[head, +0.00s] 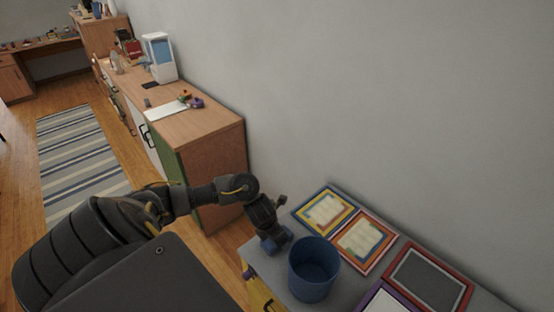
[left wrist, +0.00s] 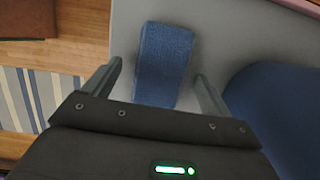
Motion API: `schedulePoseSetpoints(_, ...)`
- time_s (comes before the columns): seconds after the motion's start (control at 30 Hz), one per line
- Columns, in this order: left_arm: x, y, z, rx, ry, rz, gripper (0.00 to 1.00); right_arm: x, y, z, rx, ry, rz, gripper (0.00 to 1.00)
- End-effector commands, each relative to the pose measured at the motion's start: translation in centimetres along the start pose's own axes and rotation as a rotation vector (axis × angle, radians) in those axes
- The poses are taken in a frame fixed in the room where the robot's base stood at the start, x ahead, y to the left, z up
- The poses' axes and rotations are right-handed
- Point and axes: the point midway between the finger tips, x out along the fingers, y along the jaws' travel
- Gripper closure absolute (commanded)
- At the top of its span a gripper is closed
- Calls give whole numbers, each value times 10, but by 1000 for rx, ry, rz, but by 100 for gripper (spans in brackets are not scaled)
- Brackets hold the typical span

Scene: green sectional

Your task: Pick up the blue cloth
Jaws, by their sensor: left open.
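The blue cloth (left wrist: 164,62) is a folded, textured rectangle on a grey tabletop, in the left wrist view between and just ahead of my open fingers. My left gripper (left wrist: 157,80) is open, with one finger on each side of the cloth's near end. In the head view the cloth (head: 273,243) shows as a small blue patch under my left gripper (head: 275,238), which points down at the table's left end and partly hides it. I see no grip on the cloth. My right gripper is in neither view.
A blue bin (head: 314,270) stands just right of the cloth, close to my gripper. Picture frames (head: 364,240) lie on the grey table (head: 297,232) farther right, near the wall. A wooden counter (head: 215,137) stands behind my arm. Open floor lies to the left.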

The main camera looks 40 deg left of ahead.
Motion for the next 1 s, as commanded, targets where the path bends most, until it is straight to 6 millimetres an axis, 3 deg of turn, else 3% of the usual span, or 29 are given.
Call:
schedulePoseSetpoints(0.27,3,0,0,0,-1,0,15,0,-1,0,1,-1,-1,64)
schedulePoseSetpoints(0.63,3,0,0,0,-1,0,62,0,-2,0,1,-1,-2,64)
schedulePoseSetpoints(1.0,-4,0,3,2,-4,0,62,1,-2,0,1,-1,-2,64)
